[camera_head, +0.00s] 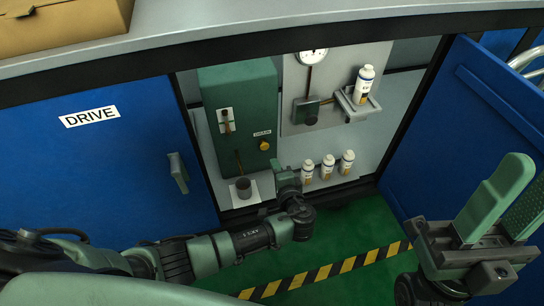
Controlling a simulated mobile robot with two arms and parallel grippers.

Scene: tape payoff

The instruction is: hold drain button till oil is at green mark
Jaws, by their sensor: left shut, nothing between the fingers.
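The green oil unit (237,110) stands inside the open cabinet. The yellow drain button (264,145) is on its front, beneath a small DRAIN label. A narrow gauge on a pale plate (226,121) is left of it; its oil level and any green mark are too small to read. My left gripper (281,168) is shut and empty, just below and right of the button; contact does not show, and its fingers are small in the picture. My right gripper (519,190) is open and empty in the right foreground, its green fingers pointing up, far from the button.
A dark cup (243,187) stands on a white sheet below the unit. White bottles (328,167) stand on the cabinet floor; another bottle (363,84) is on a bracket. The open blue door (465,130) bounds the right. The DRIVE door (95,165) is shut.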

